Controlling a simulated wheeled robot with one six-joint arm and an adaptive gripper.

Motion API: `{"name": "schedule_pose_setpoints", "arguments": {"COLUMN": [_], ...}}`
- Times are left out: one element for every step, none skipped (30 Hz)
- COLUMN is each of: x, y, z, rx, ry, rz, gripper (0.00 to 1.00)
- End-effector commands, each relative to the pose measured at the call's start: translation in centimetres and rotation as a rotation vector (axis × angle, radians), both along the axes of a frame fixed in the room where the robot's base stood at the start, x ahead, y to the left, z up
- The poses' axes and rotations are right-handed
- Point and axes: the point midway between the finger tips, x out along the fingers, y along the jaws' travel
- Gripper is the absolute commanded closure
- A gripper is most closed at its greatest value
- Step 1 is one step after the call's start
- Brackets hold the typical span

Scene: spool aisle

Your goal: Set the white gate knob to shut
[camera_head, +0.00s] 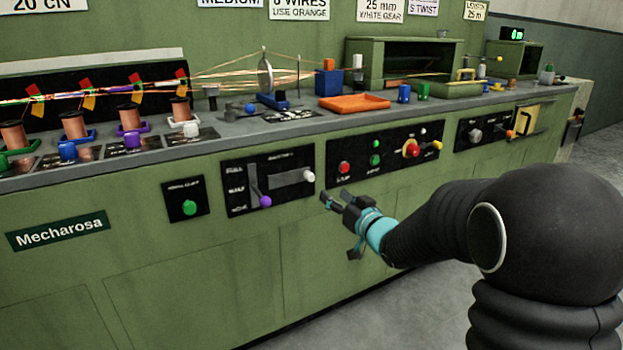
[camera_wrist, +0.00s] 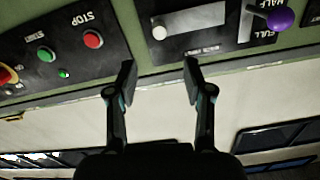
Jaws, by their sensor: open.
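A white knob (camera_head: 308,175) sits at the right end of a pale horizontal slot on a black panel (camera_head: 238,165) on the green machine's front. In the wrist view the panel appears upside down, with the white knob (camera_wrist: 160,32) at the left end of the slot. The label beside the slot is too small to read. Another white part (camera_head: 190,128) stands by the rightmost copper spool. My gripper (camera_head: 336,208) is near the machine front, below and right of the slot knob. Its fingers (camera_wrist: 160,70) are apart and empty, and the knob appears beyond them.
A purple lever knob (camera_head: 265,201) sits left of the slot; it also shows in the wrist view (camera_wrist: 281,19). A red button (camera_head: 344,167) marked STOP and green buttons are on the panel to the right. The machine's lower front (camera_head: 220,270) is plain.

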Motion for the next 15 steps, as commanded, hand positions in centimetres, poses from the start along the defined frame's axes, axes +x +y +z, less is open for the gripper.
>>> {"name": "schedule_pose_setpoints", "arguments": {"x": [0.5, 0.8, 1.4, 1.8, 2.3, 2.9, 3.4, 3.8, 4.5, 4.9, 5.4, 6.0, 6.5, 6.9, 7.5], "y": [0.4, 0.7, 1.0, 1.3, 1.6, 2.0, 2.4, 2.7, 3.1, 3.4, 3.7, 4.1, 4.5, 4.7, 5.1], "z": [0.0, 0.0, 0.0, 0.0, 0.0, 0.0, 0.0, 0.0, 0.1, 0.0, 0.0, 0.0, 0.0, 0.0, 0.0], "rx": [0.0, -0.001, 0.0, 0.0, 0.0, -0.001, -0.001, -0.001, -0.001, -0.002, -0.002, -0.001, -0.001, -0.001, -0.002], "ry": [0.001, 0.001, 0.0, 0.001, 0.001, 0.002, 0.001, 0.002, 0.0, 0.001, 0.001, 0.001, 0.001, 0.001, 0.001], "rz": [0.001, 0.001, 0.002, 0.001, 0.001, 0.0, 0.0, 0.0, 0.0, 0.0, 0.0, 0.0, 0.0, -0.001, -0.002], "gripper": [0.49, 0.49, 0.49, 0.49, 0.49, 0.49, 0.49, 0.49, 0.49, 0.49, 0.49, 0.49, 0.49, 0.49, 0.49]}}
